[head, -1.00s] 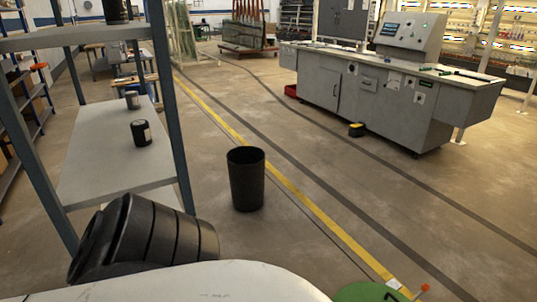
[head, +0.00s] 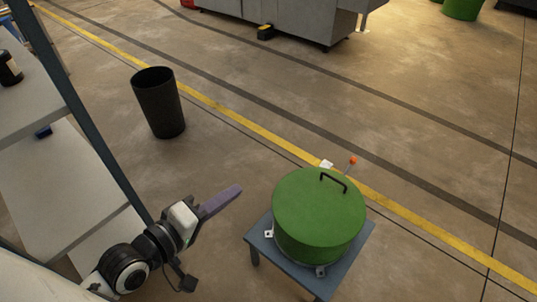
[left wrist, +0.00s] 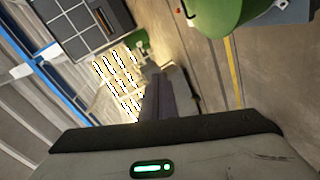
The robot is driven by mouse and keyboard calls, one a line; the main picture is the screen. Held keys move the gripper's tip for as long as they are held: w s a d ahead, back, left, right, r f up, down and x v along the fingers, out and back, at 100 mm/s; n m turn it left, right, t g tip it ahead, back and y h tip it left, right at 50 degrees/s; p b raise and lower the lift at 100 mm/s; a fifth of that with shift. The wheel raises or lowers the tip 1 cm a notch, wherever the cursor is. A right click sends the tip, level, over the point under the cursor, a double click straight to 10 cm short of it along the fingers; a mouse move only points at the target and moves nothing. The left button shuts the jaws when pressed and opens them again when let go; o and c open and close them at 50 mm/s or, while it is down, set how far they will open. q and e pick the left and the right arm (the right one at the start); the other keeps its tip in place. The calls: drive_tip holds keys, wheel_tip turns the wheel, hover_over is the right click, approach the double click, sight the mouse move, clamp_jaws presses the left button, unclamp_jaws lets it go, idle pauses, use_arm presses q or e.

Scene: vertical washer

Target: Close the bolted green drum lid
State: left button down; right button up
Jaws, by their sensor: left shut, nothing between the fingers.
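The green drum (head: 318,222) stands on a small blue-grey table (head: 262,243) at the lower middle of the head view. Its round green lid (head: 310,205) lies flat on top, with a black handle (head: 334,181) near its far edge. An orange-red knob (head: 352,160) on a thin rod rises behind the lid. My left gripper (head: 238,190) is to the left of the drum, apart from it, with its fingers together and empty. Part of the drum also shows at the top of the left wrist view (left wrist: 215,15). My right gripper is not in view.
A black bin (head: 160,105) stands on the floor behind my left arm. A shelf (head: 60,175) with a blue-grey post is at the left. A grey machine cabinet (head: 285,20) stands at the far top. The floor right of the drum is clear.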

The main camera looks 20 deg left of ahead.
use_arm(q)
wheel_tip(320, 180, up, 5)
drive_tip(key=w+n+t+h, duration=0.1)
drive_tip(key=n, duration=0.2)
drive_tip(key=x, duration=1.4)
drive_tip(key=shift+b, duration=0.45)
drive_tip(key=shift+w+r, duration=0.1)
drive_tip(key=shift+r, duration=0.15)
